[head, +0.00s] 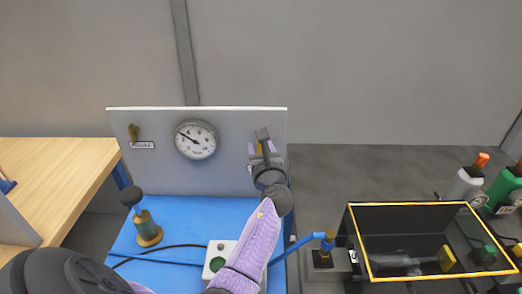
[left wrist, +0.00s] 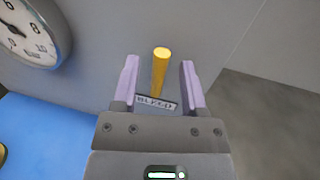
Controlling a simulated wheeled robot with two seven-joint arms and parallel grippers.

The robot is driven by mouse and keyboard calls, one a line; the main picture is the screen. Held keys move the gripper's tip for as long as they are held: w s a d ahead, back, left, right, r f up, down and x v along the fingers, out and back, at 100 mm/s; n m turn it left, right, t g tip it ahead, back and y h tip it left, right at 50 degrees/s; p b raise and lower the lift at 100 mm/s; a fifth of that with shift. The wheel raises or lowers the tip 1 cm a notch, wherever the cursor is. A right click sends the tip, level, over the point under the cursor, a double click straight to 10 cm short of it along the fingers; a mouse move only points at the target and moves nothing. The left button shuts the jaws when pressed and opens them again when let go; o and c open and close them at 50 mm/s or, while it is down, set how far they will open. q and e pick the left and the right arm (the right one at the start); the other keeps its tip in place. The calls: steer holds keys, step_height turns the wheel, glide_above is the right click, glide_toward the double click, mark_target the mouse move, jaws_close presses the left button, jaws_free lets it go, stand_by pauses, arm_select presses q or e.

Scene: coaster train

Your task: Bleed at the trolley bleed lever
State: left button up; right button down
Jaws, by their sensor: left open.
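The yellow bleed lever (left wrist: 160,68) stands out from the grey panel (head: 230,125), above a label reading BLEED (left wrist: 157,103). My left gripper (left wrist: 159,80) is open, with one purple finger on each side of the lever. No contact between the fingers and the lever shows. In the head view my left gripper (head: 266,150) is at the right end of the panel and hides most of the lever. The round dial gauge (head: 195,139) is on the panel to the left, its needle pointing to the upper left. My right gripper is not in view.
A pump-like fitting (head: 146,226) and a white box with a green button (head: 217,259) stand on the blue top (head: 185,215). A yellow-rimmed dark bin (head: 410,205) and bottles are at the right.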

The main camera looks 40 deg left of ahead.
arm_select(q)
steer(key=shift+c, duration=0.6)
jaws_close()
